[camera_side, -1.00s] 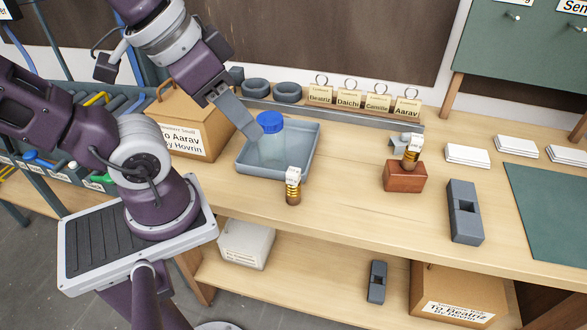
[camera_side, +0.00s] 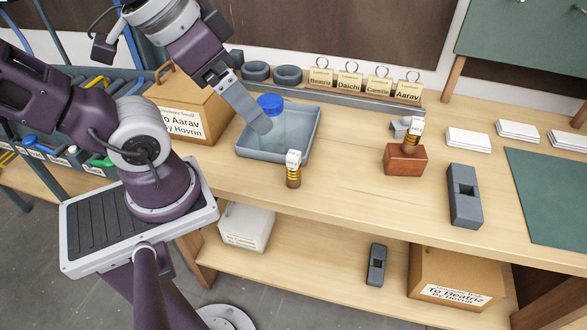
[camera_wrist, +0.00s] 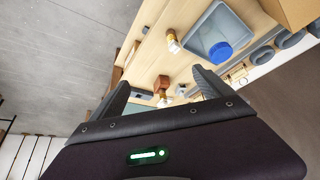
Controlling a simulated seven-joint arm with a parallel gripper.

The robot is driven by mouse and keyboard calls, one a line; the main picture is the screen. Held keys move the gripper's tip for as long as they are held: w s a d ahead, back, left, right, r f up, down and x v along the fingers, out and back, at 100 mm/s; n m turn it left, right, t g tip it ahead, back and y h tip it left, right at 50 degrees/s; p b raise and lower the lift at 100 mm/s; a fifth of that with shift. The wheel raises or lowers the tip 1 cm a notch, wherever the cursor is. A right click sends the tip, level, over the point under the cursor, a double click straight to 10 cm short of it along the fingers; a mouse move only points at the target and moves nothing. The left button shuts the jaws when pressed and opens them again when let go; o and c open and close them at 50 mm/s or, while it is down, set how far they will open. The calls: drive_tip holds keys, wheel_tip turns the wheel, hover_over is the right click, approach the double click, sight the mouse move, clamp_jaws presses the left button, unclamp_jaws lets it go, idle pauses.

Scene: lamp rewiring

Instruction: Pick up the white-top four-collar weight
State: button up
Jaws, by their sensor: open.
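Two white-topped weights with brass-coloured ringed bodies are in view. One weight (camera_side: 293,169) stands upright on the bench in front of the grey tray; it also shows in the wrist view (camera_wrist: 173,41). The other weight (camera_side: 412,134) stands on a red-brown block (camera_side: 405,160) further right. The collars are too small to count, so I cannot tell which has four. My gripper (camera_side: 266,129) is over the tray, up and left of the nearer weight and apart from it. In the wrist view its two fingers (camera_wrist: 162,80) are spread with nothing between them.
The grey tray (camera_side: 247,154) holds a blue-lidded jar (camera_side: 270,104). A cardboard box (camera_side: 185,108) stands left of it. Name tags (camera_side: 349,80) line the back. A dark grey slotted block (camera_side: 464,205) lies right. Bench between the nearer weight and red-brown block is clear.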

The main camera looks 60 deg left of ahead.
drive_tip(key=m+g+y, duration=0.1)
drive_tip(key=m+y, duration=0.1)
drive_tip(key=y, duration=1.2)
approach(297, 169)
drive_tip(key=a, duration=0.2)
drive_tip(key=x, duration=0.6)
drive_tip(key=shift+w+a+f, duration=0.15)
drive_tip(key=shift+w+f, duration=0.15)
drive_tip(key=shift+w, duration=0.05)
drive_tip(key=shift+h, duration=0.3)
clamp_jaws()
